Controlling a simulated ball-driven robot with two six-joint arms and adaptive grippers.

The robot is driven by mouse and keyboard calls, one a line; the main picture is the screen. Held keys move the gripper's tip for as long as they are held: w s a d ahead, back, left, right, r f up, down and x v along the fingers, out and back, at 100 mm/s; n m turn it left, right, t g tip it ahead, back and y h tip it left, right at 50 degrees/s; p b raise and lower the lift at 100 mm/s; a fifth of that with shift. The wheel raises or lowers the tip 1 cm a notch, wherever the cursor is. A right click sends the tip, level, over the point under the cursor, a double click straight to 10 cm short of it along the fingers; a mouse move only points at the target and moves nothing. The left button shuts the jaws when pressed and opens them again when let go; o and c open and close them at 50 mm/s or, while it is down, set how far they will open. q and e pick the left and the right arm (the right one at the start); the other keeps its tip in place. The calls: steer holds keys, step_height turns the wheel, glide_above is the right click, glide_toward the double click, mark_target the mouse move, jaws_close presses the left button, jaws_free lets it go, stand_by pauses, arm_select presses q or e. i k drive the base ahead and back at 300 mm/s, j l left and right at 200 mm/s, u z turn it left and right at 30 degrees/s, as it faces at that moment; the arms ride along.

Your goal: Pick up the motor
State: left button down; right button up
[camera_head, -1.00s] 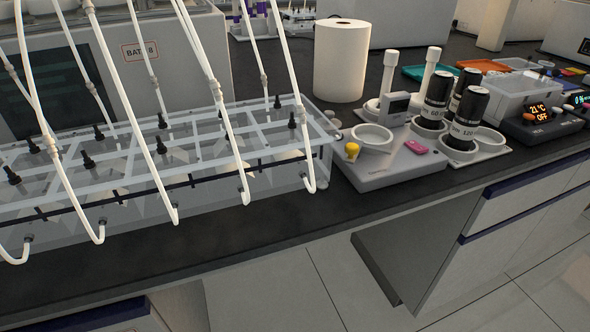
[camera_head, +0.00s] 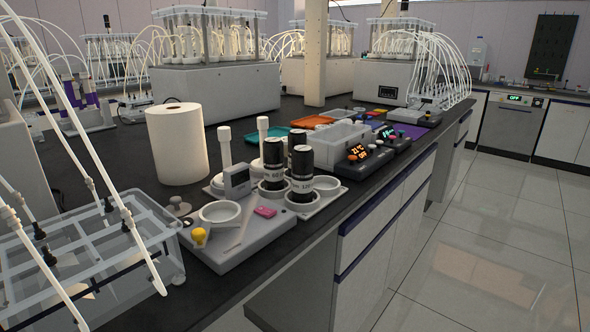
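No part is plainly marked as the motor. Three upright black cylinders with pale printed bands stand grouped mid-bench: a front cylinder (camera_head: 302,165), a left cylinder (camera_head: 273,155) and a back cylinder (camera_head: 296,138). The front and left ones sit in light round holders on a pale tray (camera_head: 328,186). The base of the back one is hidden. I cannot tell from the picture whether these are motors. Neither of my grippers is in view.
A grey scale-like unit (camera_head: 215,256) with a yellow knob stands in front. A white paper roll (camera_head: 177,145) and two white-capped posts stand behind. A clear tank (camera_head: 95,250) with hoses is at left. Control boxes (camera_head: 362,158) line the right; the floor at right is clear.

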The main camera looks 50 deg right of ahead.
mark_target(273, 146)
steer(key=z, duration=1.4)
steer(key=l+u, duration=0.25)
steer(key=u, duration=0.15)
steer(key=k+l+u, duration=0.1)
steer(key=l+u, duration=0.15)
steer(key=u, duration=0.2)
steer(key=k+l+u, duration=0.1)
steer(key=l+u, duration=0.15)
steer(key=u, duration=0.15)
